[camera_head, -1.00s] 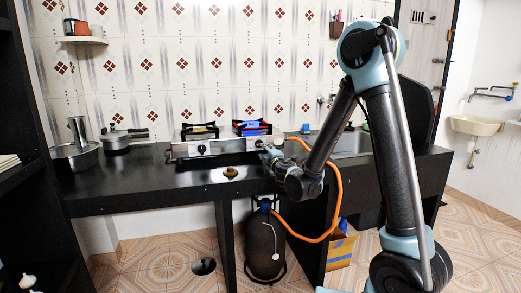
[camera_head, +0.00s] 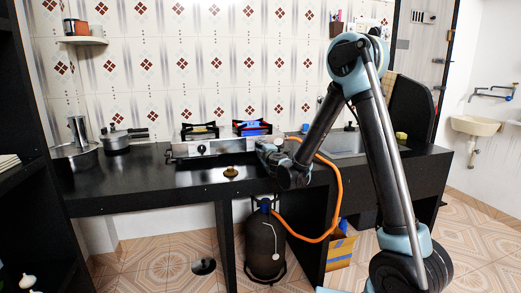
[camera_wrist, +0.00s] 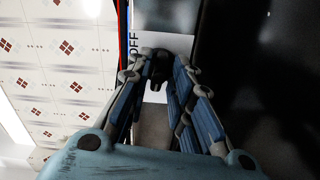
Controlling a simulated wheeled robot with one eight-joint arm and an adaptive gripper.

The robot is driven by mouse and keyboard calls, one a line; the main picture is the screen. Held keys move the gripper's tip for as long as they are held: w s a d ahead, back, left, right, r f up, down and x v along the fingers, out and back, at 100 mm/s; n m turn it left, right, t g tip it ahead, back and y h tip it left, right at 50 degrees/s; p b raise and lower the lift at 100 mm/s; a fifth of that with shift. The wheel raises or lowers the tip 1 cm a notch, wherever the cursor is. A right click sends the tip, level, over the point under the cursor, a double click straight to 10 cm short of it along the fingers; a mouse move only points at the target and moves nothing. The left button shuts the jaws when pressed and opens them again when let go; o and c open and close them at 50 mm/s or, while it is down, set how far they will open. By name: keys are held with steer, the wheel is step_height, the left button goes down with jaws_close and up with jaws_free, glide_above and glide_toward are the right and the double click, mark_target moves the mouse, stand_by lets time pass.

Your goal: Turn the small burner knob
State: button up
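The stove (camera_head: 222,147) stands on the black counter, with its left knob (camera_head: 201,149) in plain sight. The left burner (camera_head: 200,130) shows no flame and the right burner (camera_head: 252,128) burns blue. My gripper (camera_head: 263,146) is at the right front of the stove and hides the right knob in the head view. In the wrist view, a small dark knob (camera_wrist: 158,69) lies between the fingertips of my gripper (camera_wrist: 158,66), beside the letters OFF. The fingers are close on both sides of it. Whether both touch it is unclear.
An orange hose (camera_head: 338,200) runs near my arm to the gas cylinder (camera_head: 265,245) under the counter. A metal pot (camera_head: 75,160) and a saucepan (camera_head: 116,142) stand at the left. A sink (camera_head: 350,143) is at the right. The counter's middle left is clear.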

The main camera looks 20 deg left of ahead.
jaws_close()
steer(key=shift+a, duration=0.3)
steer(key=shift+s+d, duration=0.1)
steer(key=shift+d, duration=0.15)
steer(key=shift+n, duration=0.5)
steer(key=n, duration=0.6)
steer(key=shift+d, duration=0.15)
steer(key=shift+n, duration=0.3)
steer(key=o, duration=0.5)
jaws_free()
